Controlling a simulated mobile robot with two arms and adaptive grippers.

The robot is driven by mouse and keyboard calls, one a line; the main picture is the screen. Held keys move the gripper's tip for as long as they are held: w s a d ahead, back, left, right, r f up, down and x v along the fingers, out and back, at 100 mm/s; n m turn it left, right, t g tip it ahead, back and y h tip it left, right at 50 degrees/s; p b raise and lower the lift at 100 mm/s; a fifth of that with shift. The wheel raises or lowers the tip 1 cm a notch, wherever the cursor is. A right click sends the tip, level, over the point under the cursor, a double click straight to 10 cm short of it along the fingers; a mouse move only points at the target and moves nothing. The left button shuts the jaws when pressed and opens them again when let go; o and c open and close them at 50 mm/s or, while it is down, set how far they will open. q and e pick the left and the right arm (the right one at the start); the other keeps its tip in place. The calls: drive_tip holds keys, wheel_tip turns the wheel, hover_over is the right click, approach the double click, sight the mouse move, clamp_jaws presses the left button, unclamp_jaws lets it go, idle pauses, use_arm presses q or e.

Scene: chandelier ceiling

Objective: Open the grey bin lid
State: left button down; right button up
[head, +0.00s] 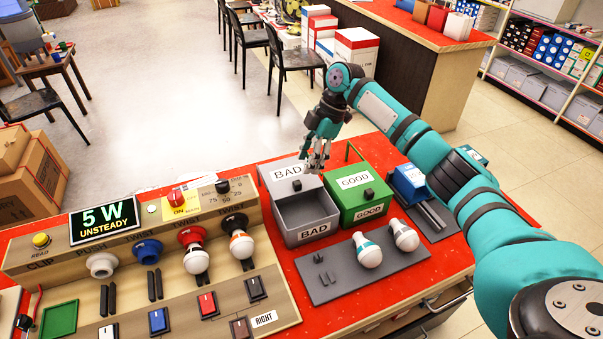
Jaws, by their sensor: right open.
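The grey bin (313,231), marked BAD, stands on the red bench left of the green bin. Its inside shows as an open hollow. Its grey lid (283,173), also marked BAD, lies back behind the opening, with a black knob (297,186) near its front edge. I cannot tell whether the lid is slid back or tilted. My right gripper (318,166) is open and empty, fingers down, by the lid's back right corner. I cannot tell if it touches the lid. My left gripper is out of view.
The green bin (371,212), marked GOOD, is shut beside the grey one. Two bulbs (368,250) (404,235) stand on a grey mat in front. A test panel (172,268) with sockets and switches is at the left. A blue box (410,184) is at the right.

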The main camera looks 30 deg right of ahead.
drive_tip(key=v, duration=0.5)
drive_tip(key=shift+r, duration=0.1)
idle(0.3)
